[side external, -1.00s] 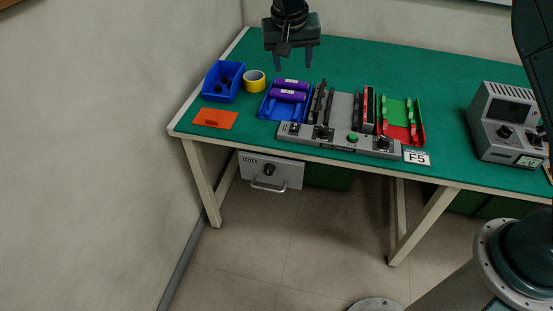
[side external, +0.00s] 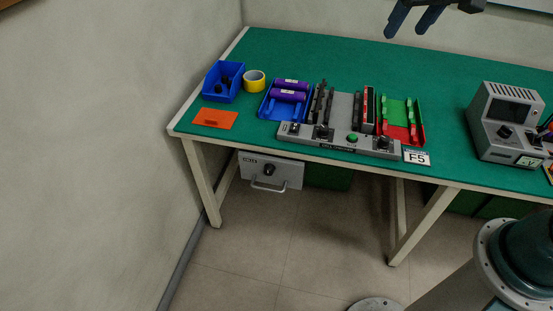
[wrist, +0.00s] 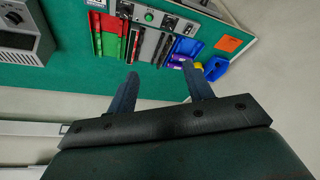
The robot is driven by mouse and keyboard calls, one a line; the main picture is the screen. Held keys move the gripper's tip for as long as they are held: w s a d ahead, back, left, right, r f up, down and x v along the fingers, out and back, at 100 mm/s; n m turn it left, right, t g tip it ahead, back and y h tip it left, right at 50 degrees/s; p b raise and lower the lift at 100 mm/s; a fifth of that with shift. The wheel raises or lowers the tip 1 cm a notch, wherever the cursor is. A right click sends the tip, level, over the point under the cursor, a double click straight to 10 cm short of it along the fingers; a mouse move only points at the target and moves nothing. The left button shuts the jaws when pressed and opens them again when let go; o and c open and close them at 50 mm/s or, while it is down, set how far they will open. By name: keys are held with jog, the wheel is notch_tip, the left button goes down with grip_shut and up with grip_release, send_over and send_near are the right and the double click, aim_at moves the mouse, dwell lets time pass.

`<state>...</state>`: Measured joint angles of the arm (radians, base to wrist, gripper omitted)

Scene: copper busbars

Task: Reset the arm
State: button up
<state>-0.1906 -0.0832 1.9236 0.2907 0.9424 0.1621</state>
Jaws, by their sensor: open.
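My gripper (side external: 413,20) is at the top edge of the side external view, high above the back of the green table. Its two blue-grey fingers are apart, with nothing between them. In the wrist view my gripper (wrist: 160,88) also shows open and empty. The grey fixture (side external: 341,141) with its green button stands on the table below and to the left, apart from the gripper. Most of the arm is out of view.
A blue tray (side external: 270,110) holds purple cylinders (side external: 288,96). A red-green tray (side external: 416,104), a blue bin (side external: 212,94), yellow tape (side external: 255,81), an orange card (side external: 214,119) and a grey instrument (side external: 490,142) stand on the table. The table's back is clear.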

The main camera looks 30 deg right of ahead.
jog(key=s+d+f+n, duration=0.1)
jog(key=s+f, duration=0.1)
jog(key=s, duration=0.7)
jog(key=s+d+f+n+t+y, duration=0.1)
jog(key=s+f, duration=0.1)
jog(key=s, duration=0.8)
jog(key=shift+s+f+n, duration=0.15)
jog(key=shift+s+n, duration=0.15)
jog(key=shift+n, duration=0.1)
